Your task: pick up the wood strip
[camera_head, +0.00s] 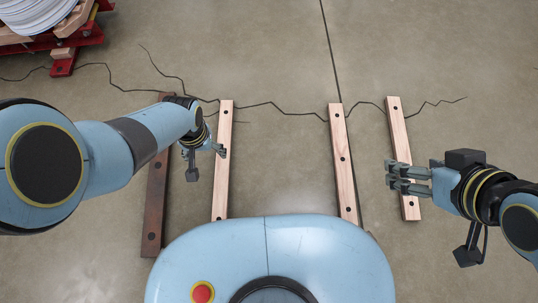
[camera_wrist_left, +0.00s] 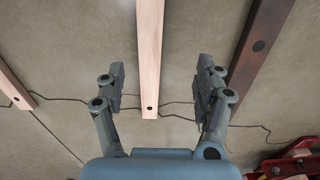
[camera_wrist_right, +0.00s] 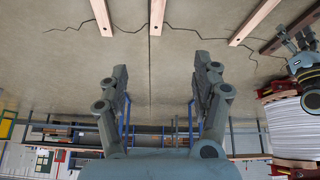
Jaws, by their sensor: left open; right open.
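Three pale wood strips lie on the floor: a left one (camera_head: 222,165), a middle one (camera_head: 343,160) and a right one (camera_head: 402,140). A dark brown strip (camera_head: 155,195) lies left of them, partly hidden by my left arm. My left gripper (camera_head: 205,161) is open and empty by the left pale strip. In the left wrist view a pale strip (camera_wrist_left: 150,50) runs between the open fingers (camera_wrist_left: 161,85), with no finger touching it. My right gripper (camera_head: 392,177) is open, its fingertips overlapping the right strip in the head view. The right wrist view shows nothing between its fingers (camera_wrist_right: 162,88).
A white spool (camera_head: 35,12) on a red stand (camera_head: 65,62) is at the top left. Dark cracks cross the concrete floor. Bare floor (camera_head: 280,165) lies between the left and middle pale strips. Racks (camera_wrist_right: 60,135) show in the right wrist view's background.

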